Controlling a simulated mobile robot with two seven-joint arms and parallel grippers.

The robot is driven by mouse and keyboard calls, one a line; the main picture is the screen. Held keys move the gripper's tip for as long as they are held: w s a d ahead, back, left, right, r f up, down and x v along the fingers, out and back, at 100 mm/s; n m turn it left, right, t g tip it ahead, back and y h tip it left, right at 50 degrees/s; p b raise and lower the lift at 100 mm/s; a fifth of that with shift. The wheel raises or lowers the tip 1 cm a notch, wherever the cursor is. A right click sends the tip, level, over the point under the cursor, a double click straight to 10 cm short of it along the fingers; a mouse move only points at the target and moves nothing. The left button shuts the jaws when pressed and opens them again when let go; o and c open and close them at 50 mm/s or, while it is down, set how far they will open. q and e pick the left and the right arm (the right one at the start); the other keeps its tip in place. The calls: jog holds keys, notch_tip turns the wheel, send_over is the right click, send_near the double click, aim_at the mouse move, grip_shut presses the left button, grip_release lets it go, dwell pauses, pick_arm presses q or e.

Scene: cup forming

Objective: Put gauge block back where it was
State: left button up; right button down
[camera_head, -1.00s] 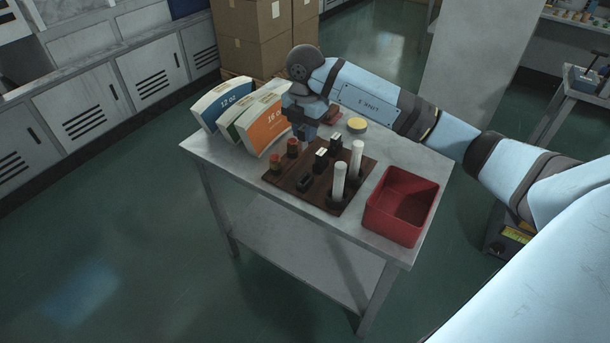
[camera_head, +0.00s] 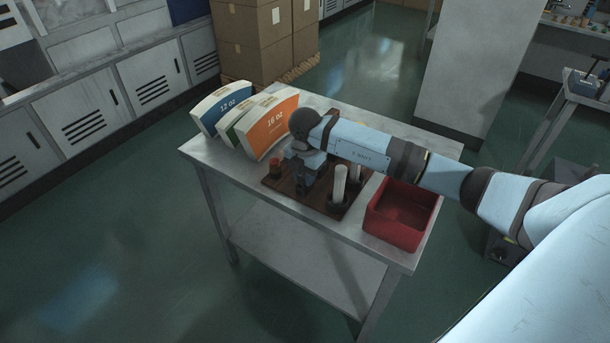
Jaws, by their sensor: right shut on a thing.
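My right gripper (camera_head: 306,183) is low over the dark wooden board (camera_head: 333,212) on the metal table. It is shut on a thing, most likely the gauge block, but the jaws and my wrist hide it. I cannot tell whether it touches the board. The small black and white blocks on the board are mostly hidden behind the gripper. My left gripper is not in view.
White cylinders (camera_head: 340,183) stand on the board right of the gripper, and a brown-orange piece (camera_head: 275,170) stands left. A red bin (camera_head: 402,214) is at the table's right. Curved sheets marked 12 oz (camera_head: 222,108) and 16 oz (camera_head: 272,124) stand at the back left.

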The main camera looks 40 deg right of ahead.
jog(key=c, duration=1)
grip_release()
jog(key=shift+f, duration=0.1)
